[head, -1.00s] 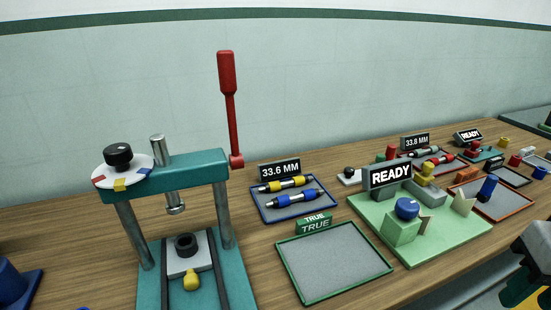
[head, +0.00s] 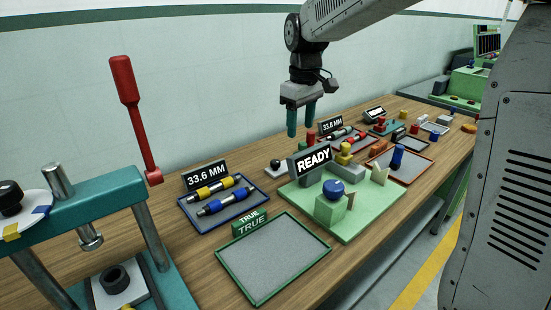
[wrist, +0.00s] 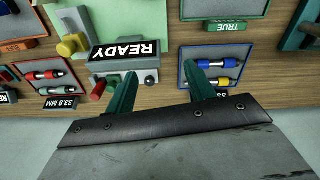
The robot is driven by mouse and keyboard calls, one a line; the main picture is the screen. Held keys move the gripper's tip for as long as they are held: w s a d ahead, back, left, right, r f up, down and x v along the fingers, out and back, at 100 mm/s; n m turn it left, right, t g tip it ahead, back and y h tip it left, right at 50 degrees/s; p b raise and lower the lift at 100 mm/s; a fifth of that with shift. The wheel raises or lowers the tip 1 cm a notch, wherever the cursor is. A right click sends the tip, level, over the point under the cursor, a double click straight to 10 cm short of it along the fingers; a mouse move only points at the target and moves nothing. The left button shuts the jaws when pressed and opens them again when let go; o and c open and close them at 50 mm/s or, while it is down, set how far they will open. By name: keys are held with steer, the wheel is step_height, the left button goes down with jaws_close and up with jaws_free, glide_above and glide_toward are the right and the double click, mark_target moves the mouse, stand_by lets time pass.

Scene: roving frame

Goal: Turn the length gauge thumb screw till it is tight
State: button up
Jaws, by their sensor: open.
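The length gauge appears to be the green fixture (head: 355,226) with a READY sign (head: 311,160) in the head view. It carries a blue round knob (head: 333,188) on a green block and a yellow part (head: 345,149) on a grey block behind. I cannot tell for certain which is the thumb screw. In the wrist view the READY sign (wrist: 125,53) is upside down, with a yellow knob (wrist: 67,47) beside it. My gripper (head: 301,128) is open and empty, pointing down above the bench behind the fixture; its fingers show apart in the wrist view (wrist: 161,74).
A teal press with a red lever (head: 132,110) stands at left. Nearby are a blue-rimmed tray (head: 232,220) holding yellow and blue pins, and an empty green-rimmed tray (head: 270,262). More trays and parts crowd the far bench.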

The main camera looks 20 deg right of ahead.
mark_target(275, 161)
steer(key=w+f+n, duration=0.1)
steer(key=w+f, duration=0.3)
steer(key=w, duration=0.1)
steer(key=w+a+f+n, duration=0.1)
steer(key=w+f, duration=0.3)
steer(key=w, duration=0.2)
steer(key=w+f+n, duration=0.1)
steer(key=w+f, duration=0.3)
steer(key=w, duration=0.1)
steer(key=shift+w+a, duration=0.2)
steer(key=shift+w, duration=0.05)
steer(key=shift+n, duration=0.3)
step_height(275, 161, down, 7)
steer(key=shift+w+r, duration=0.1)
steer(key=shift+w, duration=0.05)
steer(key=shift+f, duration=0.7)
steer(key=c, duration=1)
